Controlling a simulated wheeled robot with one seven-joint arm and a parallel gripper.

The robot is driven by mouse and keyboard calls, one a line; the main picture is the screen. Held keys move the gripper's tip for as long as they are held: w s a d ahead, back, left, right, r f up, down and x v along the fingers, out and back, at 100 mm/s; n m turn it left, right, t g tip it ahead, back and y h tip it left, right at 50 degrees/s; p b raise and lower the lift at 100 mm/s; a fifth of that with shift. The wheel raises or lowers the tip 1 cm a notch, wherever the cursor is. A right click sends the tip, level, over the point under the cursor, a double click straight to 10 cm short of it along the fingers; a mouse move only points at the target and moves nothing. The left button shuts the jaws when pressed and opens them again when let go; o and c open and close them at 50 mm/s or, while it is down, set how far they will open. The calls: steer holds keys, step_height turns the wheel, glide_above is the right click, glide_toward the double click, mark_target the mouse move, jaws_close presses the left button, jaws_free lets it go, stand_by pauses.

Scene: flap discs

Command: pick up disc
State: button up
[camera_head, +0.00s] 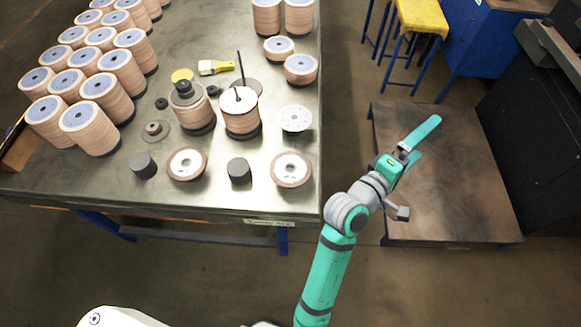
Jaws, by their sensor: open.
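Several flap discs are on the metal table (220,165). One flat disc (187,163) with a pale centre lies near the front edge, and a similar disc (291,169) lies at the front right corner. Tall stacks of discs (88,128) with blue-grey tops fill the left side. Two short stacks (300,68) stand at the back right. I cannot tell which disc is meant. My gripper (424,146) is to the right of the table, above a low platform. Its teal fingers are apart, empty and well away from every disc.
Two spindle stacks (241,112) stand mid-table, one with a tall thin rod. A low platform (440,205), yellow-topped stool (422,17) and dark cabinet stand right.

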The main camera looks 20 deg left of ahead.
step_height(320, 180, up, 5)
steer(key=w+d+m+g+h, duration=0.1)
steer(key=w+m+g+h, duration=0.1)
steer(key=g+h, duration=0.1)
steer(key=n+g+y, duration=0.6)
steer(key=g+y, duration=0.6)
steer(key=g, duration=0.1)
glide_above(291, 170)
step_height(291, 170, down, 4)
steer(key=f, duration=0.3)
steer(key=shift+w+f, duration=0.2)
steer(key=shift+f, duration=0.15)
steer(key=shift+s+a+f, duration=0.1)
steer(key=shift+s+f, duration=0.05)
steer(key=shift+f, duration=3.1)
